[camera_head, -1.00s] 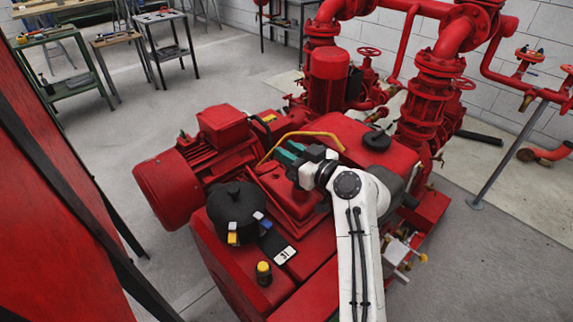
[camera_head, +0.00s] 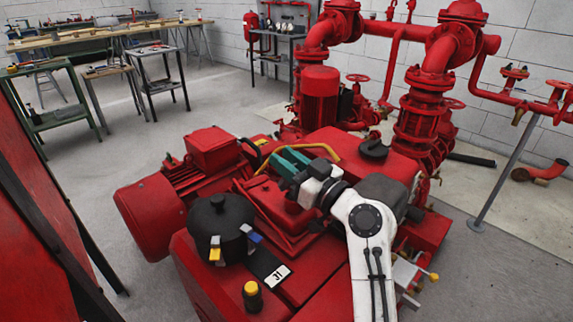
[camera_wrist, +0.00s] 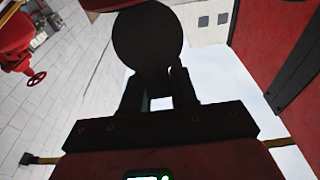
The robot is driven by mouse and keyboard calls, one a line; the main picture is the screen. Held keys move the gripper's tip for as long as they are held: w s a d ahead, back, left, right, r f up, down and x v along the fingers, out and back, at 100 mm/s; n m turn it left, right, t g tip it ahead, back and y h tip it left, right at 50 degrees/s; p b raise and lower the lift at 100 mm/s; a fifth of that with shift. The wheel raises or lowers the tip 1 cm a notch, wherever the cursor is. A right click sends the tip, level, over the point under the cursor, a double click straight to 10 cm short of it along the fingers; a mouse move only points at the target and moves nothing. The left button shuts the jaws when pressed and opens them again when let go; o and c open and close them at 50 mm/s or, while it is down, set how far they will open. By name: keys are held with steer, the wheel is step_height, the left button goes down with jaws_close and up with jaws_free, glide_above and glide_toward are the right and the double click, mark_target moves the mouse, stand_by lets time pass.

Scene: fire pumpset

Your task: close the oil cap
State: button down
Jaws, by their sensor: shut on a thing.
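In the wrist view a dark round disc (camera_wrist: 147,42), which looks like the oil cap, stands at the tips of my gripper (camera_wrist: 158,85). Its narrow lower part sits between the two fingers, which are shut on it. In the head view my gripper (camera_head: 288,162) shows as teal fingers over the middle of the red pumpset (camera_head: 323,255), close to the yellow bar (camera_head: 337,152). The held cap is not clear in that view. A black round piece (camera_head: 374,149) lies on the red housing at right; I cannot tell whether it belongs to the cap.
A black pot-like part (camera_head: 219,228) stands at front left on the pumpset, near a yellow-topped cylinder (camera_head: 252,297). Red vertical pipes (camera_head: 428,120) rise behind. A red panel (camera_head: 35,215) is at far left. Grey floor lies open between pumpset and workbenches (camera_head: 100,38).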

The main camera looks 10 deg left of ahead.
steer(key=c, duration=1)
jaws_free()
steer(key=shift+o, duration=0.2)
steer(key=v, duration=1)
steer(key=shift+s+d, duration=0.2)
steer(key=shift+d, duration=0.15)
